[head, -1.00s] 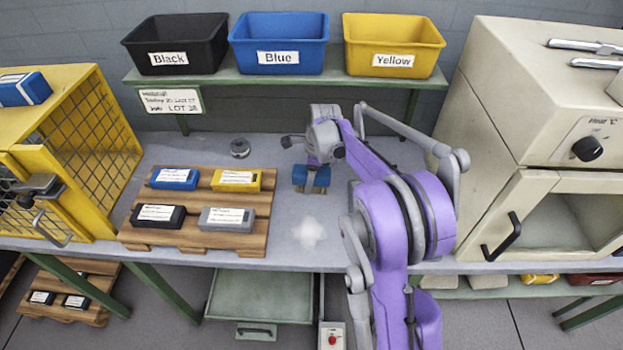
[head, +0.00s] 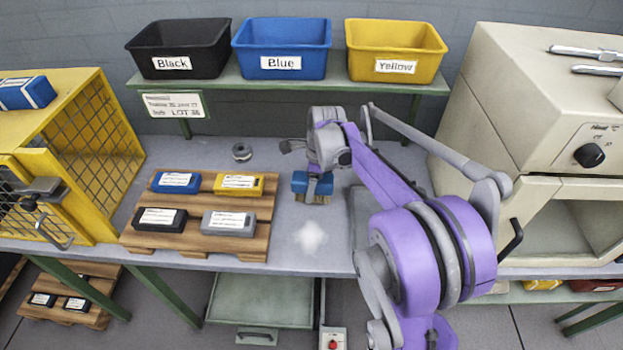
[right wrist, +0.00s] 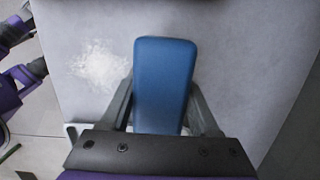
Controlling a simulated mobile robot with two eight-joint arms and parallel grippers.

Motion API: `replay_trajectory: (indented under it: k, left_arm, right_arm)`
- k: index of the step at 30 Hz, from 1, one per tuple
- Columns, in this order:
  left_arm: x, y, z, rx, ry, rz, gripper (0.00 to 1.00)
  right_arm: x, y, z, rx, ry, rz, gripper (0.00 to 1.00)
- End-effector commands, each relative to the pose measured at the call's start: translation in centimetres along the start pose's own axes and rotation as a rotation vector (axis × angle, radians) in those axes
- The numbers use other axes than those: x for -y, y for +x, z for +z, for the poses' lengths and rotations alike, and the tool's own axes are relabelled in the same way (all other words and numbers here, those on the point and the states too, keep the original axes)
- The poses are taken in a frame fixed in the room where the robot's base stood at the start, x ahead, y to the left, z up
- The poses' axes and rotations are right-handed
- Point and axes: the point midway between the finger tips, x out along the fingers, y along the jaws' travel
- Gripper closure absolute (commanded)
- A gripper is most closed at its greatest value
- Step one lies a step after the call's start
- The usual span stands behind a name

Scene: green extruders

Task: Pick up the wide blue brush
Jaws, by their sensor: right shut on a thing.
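The wide blue brush (head: 313,187) is at the middle of the workbench in the head view, with tan bristles pointing down at the bench top. My right gripper (head: 320,172) is above it and shut on its blue handle. In the right wrist view the blue handle (right wrist: 163,85) lies between the two grey fingers of my right gripper (right wrist: 163,108). Whether the bristles touch the bench is hard to tell. My left gripper is not in the head view.
A pale powder patch (head: 309,240) lies in front of the brush. A wooden pallet (head: 195,243) with several coloured blocks is to the left. Black, blue (head: 282,35) and yellow bins stand on a shelf behind. A beige oven (head: 545,120) is on the right.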

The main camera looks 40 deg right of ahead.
Motion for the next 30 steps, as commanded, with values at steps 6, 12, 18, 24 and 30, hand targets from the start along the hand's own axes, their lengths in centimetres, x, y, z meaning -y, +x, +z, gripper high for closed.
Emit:
replay_trajectory:
  k: [6,12,18,24,30]
  left_arm:
    - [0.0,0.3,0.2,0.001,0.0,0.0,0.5]
    - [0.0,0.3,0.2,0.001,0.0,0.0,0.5]
    - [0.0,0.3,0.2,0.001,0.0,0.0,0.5]
    - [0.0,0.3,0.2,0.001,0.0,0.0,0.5]
    - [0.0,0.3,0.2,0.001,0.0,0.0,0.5]
  right_arm:
    - [-5.8,0.0,-0.3,0.0,-0.003,0.0,1.0]
    - [-10.0,0.0,-0.6,0.001,-0.002,0.0,1.0]
    - [-12.5,-0.1,-0.7,0.001,-0.002,0.0,1.0]
    - [-13.4,-0.1,-0.8,0.001,-0.001,0.0,1.0]
    - [-13.4,-0.1,-0.8,0.0,-0.001,0.0,1.0]
